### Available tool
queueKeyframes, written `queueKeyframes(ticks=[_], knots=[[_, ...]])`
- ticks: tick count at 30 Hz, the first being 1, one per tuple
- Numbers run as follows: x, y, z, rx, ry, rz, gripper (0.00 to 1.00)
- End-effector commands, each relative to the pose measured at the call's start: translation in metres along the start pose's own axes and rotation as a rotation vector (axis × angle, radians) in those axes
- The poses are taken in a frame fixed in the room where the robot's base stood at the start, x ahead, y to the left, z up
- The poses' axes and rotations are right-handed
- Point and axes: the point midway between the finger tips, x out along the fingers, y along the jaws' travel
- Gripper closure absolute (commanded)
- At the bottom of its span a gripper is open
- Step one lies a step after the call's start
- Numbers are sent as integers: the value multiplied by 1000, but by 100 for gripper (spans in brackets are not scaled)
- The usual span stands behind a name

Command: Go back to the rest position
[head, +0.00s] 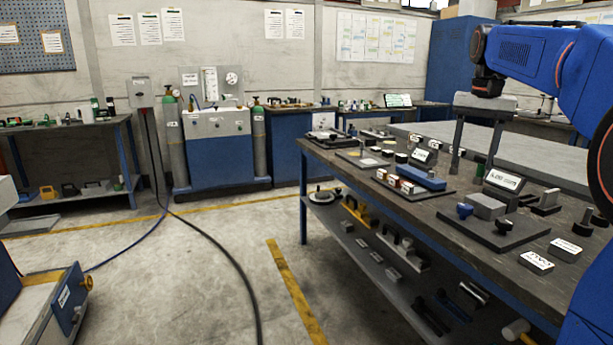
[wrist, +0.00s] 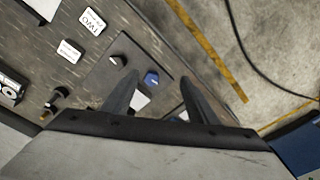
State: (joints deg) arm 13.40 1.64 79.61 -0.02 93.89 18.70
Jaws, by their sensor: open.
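My gripper (head: 474,158) hangs from my blue arm above the dark workbench (head: 365,178) at the right of the head view. Its two grey fingers point down, spread apart, with nothing between them. In the wrist view the open fingers (wrist: 160,88) reach over the bench near its edge. Below them lies a dark plate (wrist: 100,75) with a blue knob (wrist: 151,78) and a black knob (wrist: 117,60). In the head view this plate (head: 515,237) also carries a grey block (head: 486,206). The fingertips look apart from everything on the bench.
A blue block (head: 422,178) and small labelled blocks (head: 536,262) stand on the bench. A lower shelf (head: 370,250) holds several parts. A black cable (head: 225,255) crosses the floor. Gas cylinders (head: 172,140) stand by the back wall. The floor left of the bench is mostly clear.

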Motion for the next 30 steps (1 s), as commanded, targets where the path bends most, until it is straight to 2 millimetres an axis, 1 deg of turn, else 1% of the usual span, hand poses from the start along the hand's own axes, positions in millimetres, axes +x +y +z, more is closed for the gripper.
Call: queueKeyframes(ticks=[1,8,9,14,18,23,27,29,30], knots=[[2,0,18,-21,12,-5,47],[25,2,85,-122,67,-26,47],[30,3,97,-140,76,-30,47],[53,8,144,-210,115,-44,47],[78,16,185,-269,149,-57,47],[111,26,231,-337,188,-70,47],[144,36,270,-397,222,-82,47],[159,41,286,-424,237,-87,47],[169,45,297,-440,248,-90,47]])
